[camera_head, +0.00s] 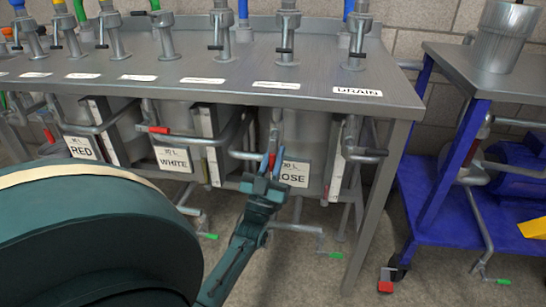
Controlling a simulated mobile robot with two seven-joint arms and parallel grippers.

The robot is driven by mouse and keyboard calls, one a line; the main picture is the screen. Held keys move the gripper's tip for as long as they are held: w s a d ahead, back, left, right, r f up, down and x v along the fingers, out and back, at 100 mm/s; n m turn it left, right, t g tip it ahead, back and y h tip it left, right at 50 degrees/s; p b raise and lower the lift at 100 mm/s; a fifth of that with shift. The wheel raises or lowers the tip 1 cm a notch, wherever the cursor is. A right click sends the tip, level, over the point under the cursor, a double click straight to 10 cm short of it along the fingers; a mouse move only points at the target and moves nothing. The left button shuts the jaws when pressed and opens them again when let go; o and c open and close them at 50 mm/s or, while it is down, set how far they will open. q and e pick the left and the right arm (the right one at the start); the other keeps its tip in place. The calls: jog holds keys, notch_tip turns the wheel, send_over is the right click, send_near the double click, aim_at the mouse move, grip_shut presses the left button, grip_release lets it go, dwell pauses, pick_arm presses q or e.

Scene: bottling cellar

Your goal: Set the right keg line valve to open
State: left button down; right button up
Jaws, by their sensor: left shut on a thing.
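Three kegs labelled RED (81,147), WHITE (173,159) and ROSE (293,173) stand under a grey metal counter, with pipes and valves in front of them. The ROSE keg is the rightmost. My left gripper (271,163) is in front of its left side, at the keg line. Its blue fingertips are shut on a small red handle (272,159), seemingly the right keg line valve. The fingers cover most of this handle, so I cannot tell its exact setting. The WHITE line valve's red handle (159,130) lies roughly level. My right gripper is not in view.
The grey counter (340,84) above carries several taps and a DRAIN label (358,91). Green-ended drain levers (336,255) stick out low near the floor. A blue cart (432,190) stands at the right, with a gap of floor before it.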

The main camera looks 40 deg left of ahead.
pick_arm(q)
jog(key=shift+w+d+n+y, duration=0.1)
jog(key=shift+d+n+y, duration=0.05)
jog(key=shift+n+y, duration=0.3)
jog(key=c, duration=1.4)
grip_release()
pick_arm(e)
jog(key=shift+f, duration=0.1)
